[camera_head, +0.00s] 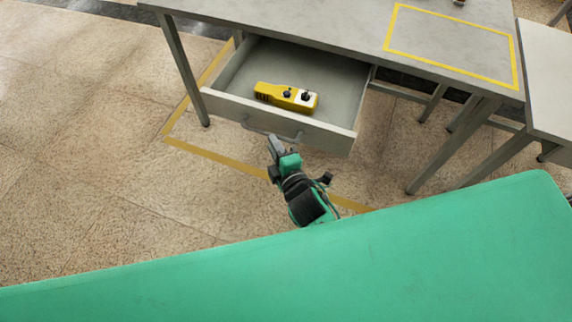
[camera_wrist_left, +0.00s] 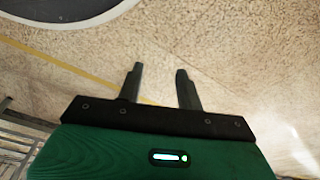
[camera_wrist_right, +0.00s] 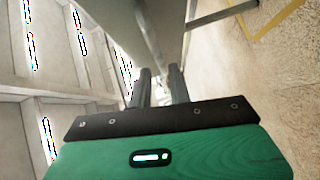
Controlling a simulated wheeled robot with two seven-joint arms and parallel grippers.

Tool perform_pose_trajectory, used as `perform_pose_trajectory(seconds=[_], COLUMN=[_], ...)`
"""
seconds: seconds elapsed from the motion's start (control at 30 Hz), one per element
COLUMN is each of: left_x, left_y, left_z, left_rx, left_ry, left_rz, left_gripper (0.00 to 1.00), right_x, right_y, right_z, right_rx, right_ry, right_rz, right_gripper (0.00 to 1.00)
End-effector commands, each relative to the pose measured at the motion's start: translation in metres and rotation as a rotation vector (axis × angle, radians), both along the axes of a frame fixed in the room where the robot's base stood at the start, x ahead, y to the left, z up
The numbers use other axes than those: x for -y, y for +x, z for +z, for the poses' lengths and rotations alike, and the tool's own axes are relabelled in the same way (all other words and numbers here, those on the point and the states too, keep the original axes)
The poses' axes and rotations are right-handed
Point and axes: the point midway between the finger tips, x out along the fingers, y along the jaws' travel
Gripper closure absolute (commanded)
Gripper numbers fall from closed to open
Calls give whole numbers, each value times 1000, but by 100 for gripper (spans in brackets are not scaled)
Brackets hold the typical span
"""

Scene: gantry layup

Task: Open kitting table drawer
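The kitting table (camera_head: 330,32) has its drawer (camera_head: 335,80) pulled well out, with the inside showing in the head view. A bar handle (camera_head: 291,138) runs along the drawer front (camera_head: 235,109). My right gripper (camera_head: 275,143) is at the handle, and its fingers appear closed around the bar. In the right wrist view the fingers (camera_wrist_right: 160,78) stand a small gap apart, and the bar between them is hard to make out. My left gripper (camera_wrist_left: 159,72) shows only in the left wrist view, open and empty over bare floor.
A yellow device (camera_head: 286,97) with dark knobs lies in the drawer. Yellow tape (camera_head: 215,153) marks the floor around the table, and a yellow outline (camera_head: 452,70) marks its top. Another table (camera_head: 548,80) stands at right. The floor at left is clear.

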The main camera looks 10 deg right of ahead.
Motion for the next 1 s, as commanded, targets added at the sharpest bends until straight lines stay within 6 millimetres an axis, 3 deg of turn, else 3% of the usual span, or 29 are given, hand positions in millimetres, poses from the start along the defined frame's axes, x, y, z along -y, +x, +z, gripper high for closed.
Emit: perform_pose_trajectory(seconds=[0.2, 0.4, 0.6, 1.0], left_x=[0, 1, 1, 1], left_y=[0, 3, 4, 2], left_z=[0, 6, 10, 9], left_rx=[-3, 0, 5, 2], left_ry=[1, 0, -2, -1], left_rz=[0, 1, 1, 1], left_gripper=[64, 64, 64, 64], right_x=[8, 13, 15, 15], right_y=[-40, -65, -75, -76], right_z=[4, 8, 11, 11], right_rx=[-3, -2, -1, 0], right_ry=[-2, -1, -1, -1], right_rz=[1, 0, 0, 0], right_gripper=[80, 80, 80, 80])
